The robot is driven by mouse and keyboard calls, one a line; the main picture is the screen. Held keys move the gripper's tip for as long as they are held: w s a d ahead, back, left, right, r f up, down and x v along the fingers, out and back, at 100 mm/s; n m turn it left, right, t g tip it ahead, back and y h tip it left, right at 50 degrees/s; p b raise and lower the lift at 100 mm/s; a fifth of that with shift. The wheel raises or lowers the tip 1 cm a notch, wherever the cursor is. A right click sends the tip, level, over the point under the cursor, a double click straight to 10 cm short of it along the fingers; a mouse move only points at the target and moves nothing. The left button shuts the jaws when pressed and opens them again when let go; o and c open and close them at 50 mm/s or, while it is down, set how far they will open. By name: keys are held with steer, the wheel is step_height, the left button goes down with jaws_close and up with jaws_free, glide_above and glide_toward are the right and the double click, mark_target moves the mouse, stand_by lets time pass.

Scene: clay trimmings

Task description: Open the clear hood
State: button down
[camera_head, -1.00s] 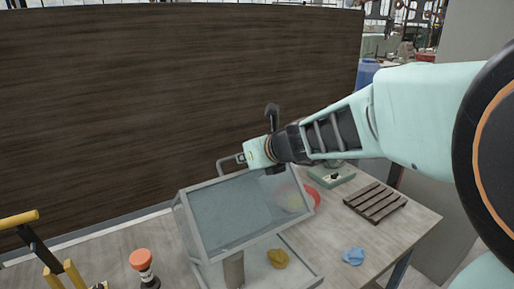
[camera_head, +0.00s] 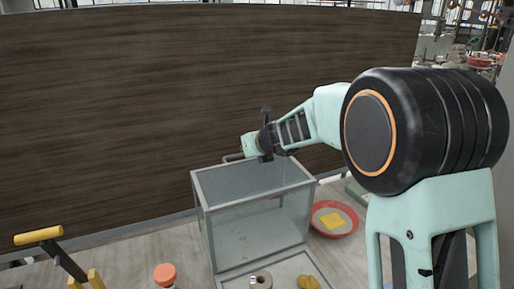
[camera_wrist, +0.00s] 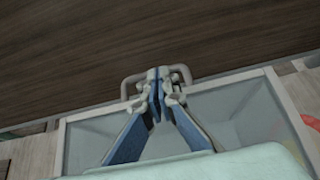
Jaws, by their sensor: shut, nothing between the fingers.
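The clear hood (camera_head: 250,222) is a grey-framed box with see-through panels. It stands tipped up at the back of its flat base (camera_head: 290,267) on the table, with a gap open at the front. Its grey bar handle (camera_head: 231,158) is at the far upper edge; the handle also shows in the wrist view (camera_wrist: 129,88). My gripper (camera_wrist: 158,78) is over that edge, its blue fingers together in front of the handle, with nothing seen between them. Whether the fingertips touch the handle cannot be told. In the head view my wrist hides the fingertips.
A red bowl (camera_head: 352,230) with a yellow piece (camera_head: 331,220) is right of the hood. An orange-topped item (camera_head: 165,273) and a yellow-handled stand (camera_head: 38,236) are left. A dark wooden panel (camera_head: 150,110) rises behind.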

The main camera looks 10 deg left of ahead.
steer(key=shift+x, duration=0.8)
steer(key=shift+r, duration=0.1)
